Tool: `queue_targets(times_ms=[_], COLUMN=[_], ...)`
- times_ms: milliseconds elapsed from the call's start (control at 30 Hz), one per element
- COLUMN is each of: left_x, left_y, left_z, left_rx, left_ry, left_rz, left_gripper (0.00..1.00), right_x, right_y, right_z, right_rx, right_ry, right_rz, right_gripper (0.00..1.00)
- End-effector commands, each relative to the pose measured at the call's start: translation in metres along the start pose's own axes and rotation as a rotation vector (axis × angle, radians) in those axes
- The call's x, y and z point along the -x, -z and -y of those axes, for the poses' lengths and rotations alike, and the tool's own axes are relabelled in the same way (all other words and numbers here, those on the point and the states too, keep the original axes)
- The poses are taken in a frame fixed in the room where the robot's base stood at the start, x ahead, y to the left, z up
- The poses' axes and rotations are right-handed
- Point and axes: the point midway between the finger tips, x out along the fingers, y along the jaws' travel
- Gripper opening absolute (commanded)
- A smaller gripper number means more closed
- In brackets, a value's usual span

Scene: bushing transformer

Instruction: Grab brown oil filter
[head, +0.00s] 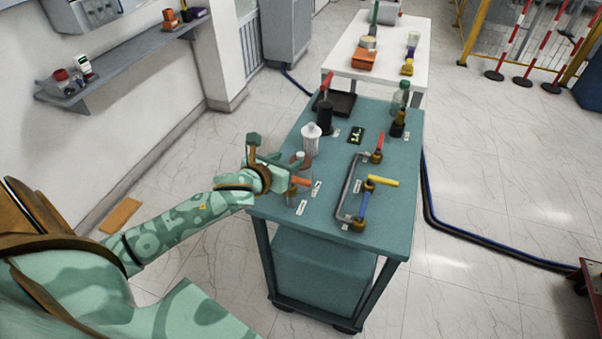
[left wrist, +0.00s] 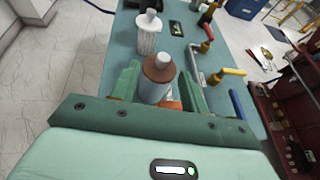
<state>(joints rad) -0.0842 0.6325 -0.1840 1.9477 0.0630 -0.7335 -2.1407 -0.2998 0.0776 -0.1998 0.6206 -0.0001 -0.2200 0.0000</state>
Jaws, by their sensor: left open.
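The brown oil filter (left wrist: 158,68) has a brown top with a pale knob and a greyish body. In the left wrist view it stands upright between the two green fingers of my left gripper (left wrist: 158,78). The fingers are apart, one on each side of it, with a small gap visible. In the head view my left gripper (head: 284,165) is at the left edge of the teal table and partly hides the filter (head: 297,156). My right gripper is not in view.
The teal table (head: 335,226) also holds a white filter (head: 310,140), a black cylinder (head: 325,117), a glass bottle (head: 400,96) and a grey pipe with coloured valve handles. An orange-handled valve (head: 301,181) stands close to my left gripper. A white table (head: 391,75) stands behind.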

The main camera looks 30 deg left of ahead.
Motion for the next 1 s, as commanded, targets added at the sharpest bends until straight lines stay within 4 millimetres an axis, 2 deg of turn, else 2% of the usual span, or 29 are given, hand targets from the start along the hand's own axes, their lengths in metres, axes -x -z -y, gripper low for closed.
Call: queue_targets(times_ms=[300, 600, 767, 1000], left_x=[-0.046, -0.051, -0.051, -0.051], left_y=[0.008, 0.006, 0.006, 0.006], left_z=[0.006, 0.006, 0.006, 0.006], left_rx=[0.004, 0.001, 0.001, 0.001], left_ry=[0.000, 0.001, 0.001, 0.001], left_rz=[0.000, -0.001, -0.001, 0.000], left_gripper=[0.45, 0.45, 0.01, 0.00], right_x=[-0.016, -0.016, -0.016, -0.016], right_y=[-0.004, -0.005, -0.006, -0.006], right_z=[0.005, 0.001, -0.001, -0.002], right_rx=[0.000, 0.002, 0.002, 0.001], right_ry=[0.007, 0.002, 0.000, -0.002], right_rz=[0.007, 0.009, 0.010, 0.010], right_gripper=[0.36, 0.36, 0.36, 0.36])
